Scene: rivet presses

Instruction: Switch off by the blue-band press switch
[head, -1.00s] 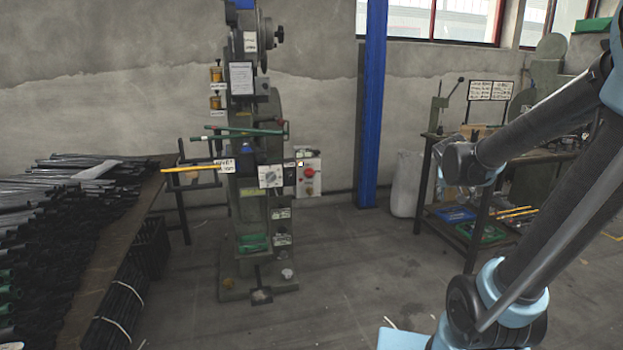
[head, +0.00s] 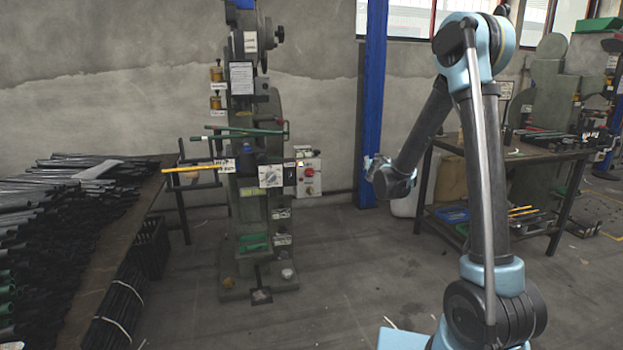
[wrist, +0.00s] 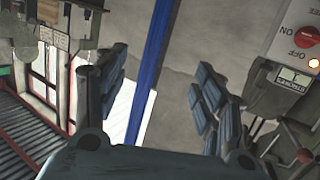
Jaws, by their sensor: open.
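A tall green-grey press (head: 250,205) stands by the wall in the head view, with blue showing at its top edge. I cannot make out clearly whether this is the blue band. A pale switch box with a red rotary knob (head: 309,173) is on its right side. In the wrist view a red knob (wrist: 306,36) sits at the upper right on a pale panel marked ON and OFF, seen rotated; its exact setting is unclear. My gripper (head: 370,168) is open and empty, to the right of the switch box and apart from it. Its spread fingers show in the wrist view (wrist: 158,82).
A blue post (head: 371,100) stands behind my gripper. A bench with tools (head: 520,150) is at the right, with another machine beyond. A table heaped with dark tubes (head: 70,205) is at the left. The floor between is clear.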

